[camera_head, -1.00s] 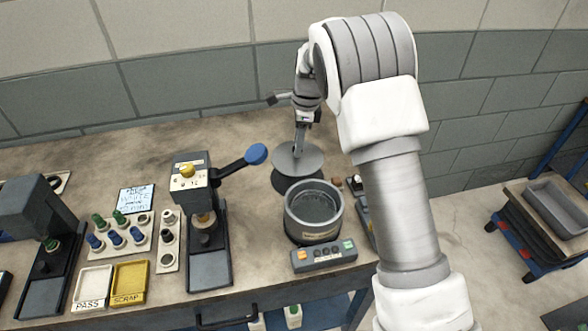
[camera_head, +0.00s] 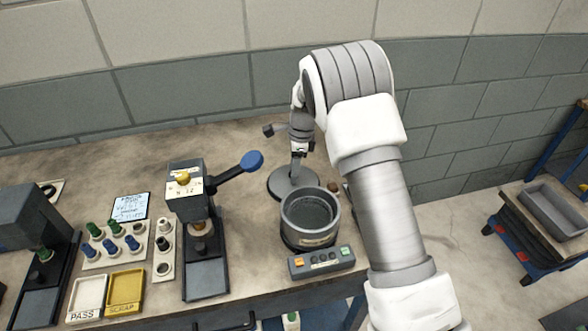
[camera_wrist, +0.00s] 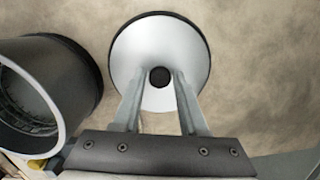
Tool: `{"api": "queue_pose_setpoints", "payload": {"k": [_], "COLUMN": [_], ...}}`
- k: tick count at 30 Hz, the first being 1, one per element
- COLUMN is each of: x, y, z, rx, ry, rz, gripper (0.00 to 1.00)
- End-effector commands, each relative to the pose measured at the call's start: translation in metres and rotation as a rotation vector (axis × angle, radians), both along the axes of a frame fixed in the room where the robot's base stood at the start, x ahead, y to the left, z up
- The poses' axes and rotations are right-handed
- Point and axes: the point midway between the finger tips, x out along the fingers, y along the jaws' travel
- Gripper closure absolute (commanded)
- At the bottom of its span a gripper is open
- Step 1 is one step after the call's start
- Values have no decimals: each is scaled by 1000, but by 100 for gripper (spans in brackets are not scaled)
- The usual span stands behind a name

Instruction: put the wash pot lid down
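The wash pot lid is a grey disc (camera_head: 284,184) with a black knob. It is down at the round dark rest (camera_wrist: 117,94) behind the pot, whose edge shows around the lid in the wrist view. My gripper (camera_wrist: 160,75) has its two fingers on either side of the knob, shut on it. In the head view my gripper (camera_head: 295,180) stands over the lid, and my wrist partly hides it. The open wash pot (camera_head: 311,238) stands just in front, to the right; its rim shows at left in the wrist view (camera_wrist: 62,120).
A control box (camera_head: 322,262) with orange and green buttons sits in front of the pot. A press with a blue-ended lever (camera_head: 251,161) stands to the left. PASS and SCRAP trays (camera_head: 126,288) are further left. Bench behind the lid is clear.

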Motion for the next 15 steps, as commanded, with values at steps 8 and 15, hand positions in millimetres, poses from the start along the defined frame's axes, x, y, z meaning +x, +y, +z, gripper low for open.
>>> {"api": "queue_pose_setpoints", "payload": {"k": [8, 15], "x": [0, 1], "y": [0, -1], "z": [1, 10], "rx": [0, 0], "ry": [0, -2], "rz": [0, 1], "gripper": [37, 37]}}
